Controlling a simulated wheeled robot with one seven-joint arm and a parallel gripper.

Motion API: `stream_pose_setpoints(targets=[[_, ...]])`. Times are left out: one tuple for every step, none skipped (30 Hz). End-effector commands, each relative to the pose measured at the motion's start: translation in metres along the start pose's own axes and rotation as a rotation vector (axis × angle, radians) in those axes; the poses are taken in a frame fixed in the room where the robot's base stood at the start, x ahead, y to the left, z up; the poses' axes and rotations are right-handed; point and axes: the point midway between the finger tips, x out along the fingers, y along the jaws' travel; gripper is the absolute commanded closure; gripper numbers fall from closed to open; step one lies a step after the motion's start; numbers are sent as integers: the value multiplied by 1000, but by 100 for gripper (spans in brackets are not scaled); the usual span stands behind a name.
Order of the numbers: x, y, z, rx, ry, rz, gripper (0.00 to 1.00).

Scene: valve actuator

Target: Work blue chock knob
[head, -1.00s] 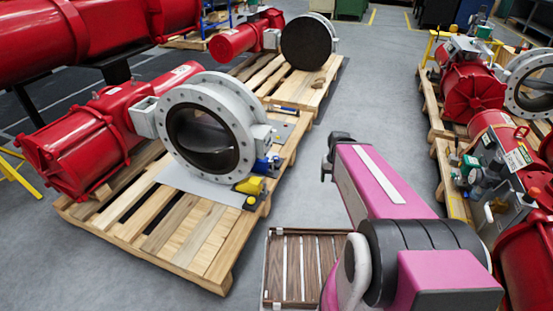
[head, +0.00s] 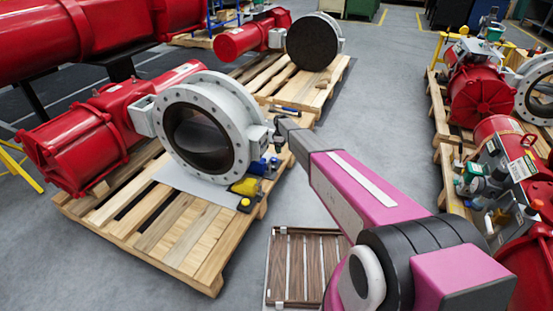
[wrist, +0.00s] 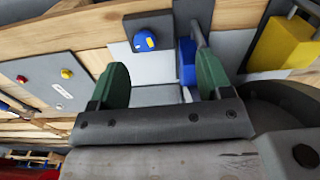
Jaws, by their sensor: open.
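A round blue knob (wrist: 146,40) with a small yellow mark sits on a dark grey plate (wrist: 132,22) on the pallet, in the wrist view. My gripper (wrist: 161,80) has two green fingers, spread apart and empty. The knob shows beyond the fingertips, in the gap between them and nearer the left finger. The fingers do not appear to touch it. In the head view my gripper (head: 278,140) is by the right side of the grey valve flange (head: 205,128), above the pallet's edge; its fingers are too small there to judge.
A grey panel (wrist: 50,82) with red and yellow buttons lies left. The pallet (head: 150,240) carries the red actuator (head: 90,140).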

Motion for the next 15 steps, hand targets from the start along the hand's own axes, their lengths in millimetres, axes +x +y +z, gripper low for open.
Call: stream_pose_setpoints(targets=[[13,20,-23,-46,0,-1,28],[18,25,-31,-70,-1,-1,28],[22,30,-41,-100,-1,-1,28],[25,32,-47,-118,-1,-1,28],[27,34,-51,-133,-1,-1,28],[29,36,-56,-148,-1,-1,28],[30,37,-58,-156,-1,-1,28],[31,38,-59,-162,-1,-1,28],[32,38,-60,-166,-1,-1,28],[33,38,-60,-167,-1,-1,28],[34,38,-60,-168,-1,-1,28],[36,37,-60,-167,0,-1,28],[38,37,-59,-167,0,-1,28],[40,37,-59,-166,0,-1,28],[44,37,-59,-166,0,-1,28]])
